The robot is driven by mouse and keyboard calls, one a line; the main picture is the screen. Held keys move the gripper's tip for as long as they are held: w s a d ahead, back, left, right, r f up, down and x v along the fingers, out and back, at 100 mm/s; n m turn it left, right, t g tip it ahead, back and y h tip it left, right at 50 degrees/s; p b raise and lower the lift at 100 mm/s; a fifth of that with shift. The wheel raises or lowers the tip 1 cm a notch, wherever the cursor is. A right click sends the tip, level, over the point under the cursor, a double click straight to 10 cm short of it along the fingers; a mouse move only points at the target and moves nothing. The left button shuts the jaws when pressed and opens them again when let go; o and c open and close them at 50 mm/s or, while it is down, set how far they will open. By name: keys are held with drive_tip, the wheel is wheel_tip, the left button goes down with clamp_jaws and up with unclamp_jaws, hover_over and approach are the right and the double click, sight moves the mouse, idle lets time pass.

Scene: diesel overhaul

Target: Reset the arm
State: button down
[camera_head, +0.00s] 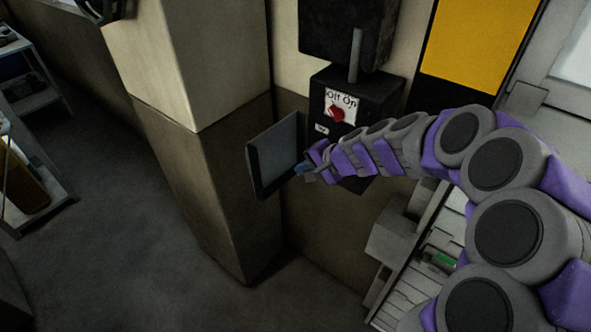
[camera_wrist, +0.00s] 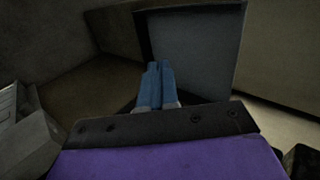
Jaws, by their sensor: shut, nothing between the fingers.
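My purple and grey arm reaches from the right side of the head view towards the left. My gripper (camera_head: 302,169) is at its far end, in front of the open grey door panel (camera_head: 274,156) of a wall box. In the wrist view my gripper's two blue fingers (camera_wrist: 157,70) lie side by side, closed, with nothing between them. The grey panel (camera_wrist: 193,50) stands just beyond and to the right of the fingertips. I cannot tell whether they touch it.
A dark switch box (camera_head: 352,100) with an Off/On label and red knob (camera_head: 337,113) is on the wall behind my arm. A pillar (camera_head: 205,130) stands left of the panel. Shelving (camera_head: 30,170) is at far left. Grey machinery (camera_head: 400,235) is below my arm. The floor (camera_head: 120,240) at left is clear.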

drive_tip(key=s+d+f+n+g+h+b, duration=0.1)
drive_tip(key=s+f+n+g+h+b, duration=0.2)
drive_tip(key=s, duration=1)
drive_tip(key=s+d+f+n+g+h+b, duration=0.15)
drive_tip(key=s+n+b, duration=0.25)
drive_tip(key=s, duration=1)
drive_tip(key=s+d+f+g+h+b, duration=0.2)
drive_tip(key=s+d+f+g+h, duration=0.1)
drive_tip(key=s+d, duration=0.6)
drive_tip(key=s, duration=0.4)
drive_tip(key=shift+n, duration=0.3)
